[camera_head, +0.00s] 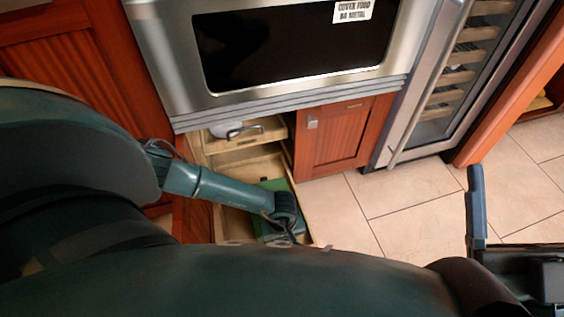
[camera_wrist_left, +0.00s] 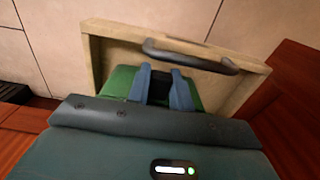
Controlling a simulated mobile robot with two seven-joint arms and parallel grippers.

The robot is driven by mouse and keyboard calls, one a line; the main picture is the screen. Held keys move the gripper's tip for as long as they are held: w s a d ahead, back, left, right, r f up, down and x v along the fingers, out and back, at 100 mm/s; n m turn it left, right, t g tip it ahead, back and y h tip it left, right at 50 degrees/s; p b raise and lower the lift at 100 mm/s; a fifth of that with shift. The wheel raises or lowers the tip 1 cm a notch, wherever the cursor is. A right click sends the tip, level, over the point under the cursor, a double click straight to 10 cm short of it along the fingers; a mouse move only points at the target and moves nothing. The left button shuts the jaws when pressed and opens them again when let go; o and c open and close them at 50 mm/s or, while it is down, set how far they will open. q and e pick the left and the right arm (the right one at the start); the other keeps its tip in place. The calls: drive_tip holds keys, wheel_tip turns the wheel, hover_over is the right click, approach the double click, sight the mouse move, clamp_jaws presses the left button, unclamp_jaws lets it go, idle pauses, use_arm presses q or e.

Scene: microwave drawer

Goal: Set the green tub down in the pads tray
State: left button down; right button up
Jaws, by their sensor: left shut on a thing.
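The green tub (camera_head: 274,185) is low inside a pulled-out wooden drawer (camera_head: 232,222) below the microwave, partly covered by my left arm. My left gripper (camera_head: 287,226) reaches down over it. In the left wrist view, the blue fingers of that gripper (camera_wrist_left: 161,84) are shut on the green tub (camera_wrist_left: 119,80), which shows on both sides of them. The drawer's wooden rim (camera_wrist_left: 94,55) surrounds it. I cannot tell whether the tub touches the drawer floor, or which part is the pads tray. My right gripper (camera_head: 477,205) shows only in part at the right edge, its opening unclear.
The drawer front has a dark handle (camera_wrist_left: 190,56). A higher wooden drawer (camera_head: 255,132) holds a pale object (camera_head: 228,129). The microwave (camera_head: 290,45) overhangs both. A red cabinet door (camera_head: 335,140) stands to the right, with open tiled floor (camera_head: 385,205) before it.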

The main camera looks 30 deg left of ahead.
use_arm(q)
drive_tip(key=c, duration=1.7)
unclamp_jaws()
drive_tip(key=shift+f, duration=0.1)
drive_tip(key=o, duration=0.4)
use_arm(e)
drive_tip(key=shift+r, duration=0.1)
use_arm(q)
drive_tip(key=shift+o, duration=0.2)
drive_tip(key=shift+r, duration=0.35)
wheel_tip(320, 180, up, 7)
drive_tip(key=p, duration=0.4)
drive_tip(key=shift+p, duration=0.3)
wheel_tip(320, 180, up, 5)
drive_tip(key=shift+f+p, duration=0.15)
drive_tip(key=shift+p, duration=0.8)
use_arm(e)
drive_tip(key=f+m+g+h, duration=0.1)
drive_tip(key=f+m+h, duration=0.1)
drive_tip(key=s+f+m+g+h, duration=0.1)
drive_tip(key=f+h, duration=0.1)
drive_tip(key=f, duration=0.1)
drive_tip(key=shift+a+f+m, duration=0.1)
drive_tip(key=shift+m, duration=0.3)
drive_tip(key=shift+s, duration=0.1)
